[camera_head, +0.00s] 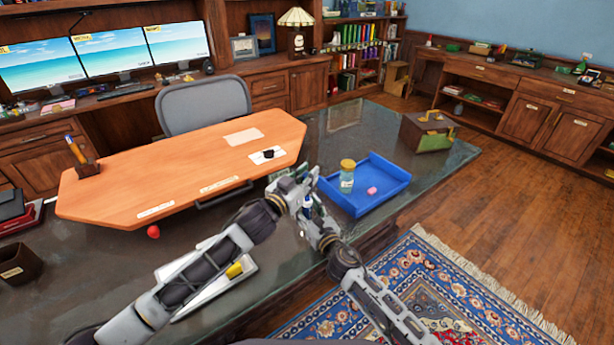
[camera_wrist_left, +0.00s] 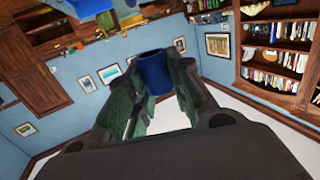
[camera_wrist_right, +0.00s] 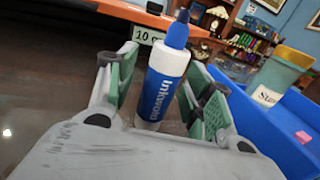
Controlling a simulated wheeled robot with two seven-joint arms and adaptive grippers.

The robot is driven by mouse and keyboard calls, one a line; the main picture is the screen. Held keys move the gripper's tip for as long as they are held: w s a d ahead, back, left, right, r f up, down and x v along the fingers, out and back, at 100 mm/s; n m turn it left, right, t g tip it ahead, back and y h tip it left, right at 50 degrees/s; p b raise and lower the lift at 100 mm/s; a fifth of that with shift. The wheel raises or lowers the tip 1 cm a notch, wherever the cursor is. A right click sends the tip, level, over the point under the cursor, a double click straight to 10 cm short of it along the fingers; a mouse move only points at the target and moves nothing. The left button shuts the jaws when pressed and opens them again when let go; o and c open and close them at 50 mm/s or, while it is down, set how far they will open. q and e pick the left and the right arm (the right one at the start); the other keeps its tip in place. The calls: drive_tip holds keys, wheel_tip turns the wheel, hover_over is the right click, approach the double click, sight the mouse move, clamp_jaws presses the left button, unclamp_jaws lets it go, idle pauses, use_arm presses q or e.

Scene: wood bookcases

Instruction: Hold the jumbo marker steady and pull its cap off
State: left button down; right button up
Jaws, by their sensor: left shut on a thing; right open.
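The jumbo marker (camera_wrist_right: 160,90) has a white body, a blue label and a blue tapered top with a narrow tip. It stands upright between the fingers of my right gripper (camera_wrist_right: 160,95), which is open around it. The marker also shows small in the head view (camera_head: 307,204). My left gripper (camera_wrist_left: 152,90) is shut on a blue cylinder, the cap (camera_wrist_left: 155,72), and holds it apart from the marker. In the head view my left gripper (camera_head: 292,182) is just above and left of the marker, and my right gripper (camera_head: 318,232) is below it.
A blue tray (camera_head: 378,206) to the right holds a yellow-lidded jar (camera_head: 347,177) and a pink block (camera_head: 372,190). An orange desk pad (camera_head: 190,175) lies behind and left. A white tray (camera_head: 203,303) is under my left arm.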

drive_tip(key=shift+s+d, duration=0.1)
drive_tip(key=shift+s, duration=0.05)
drive_tip(key=shift+v, duration=5.85)
drive_tip(key=shift+s, duration=0.1)
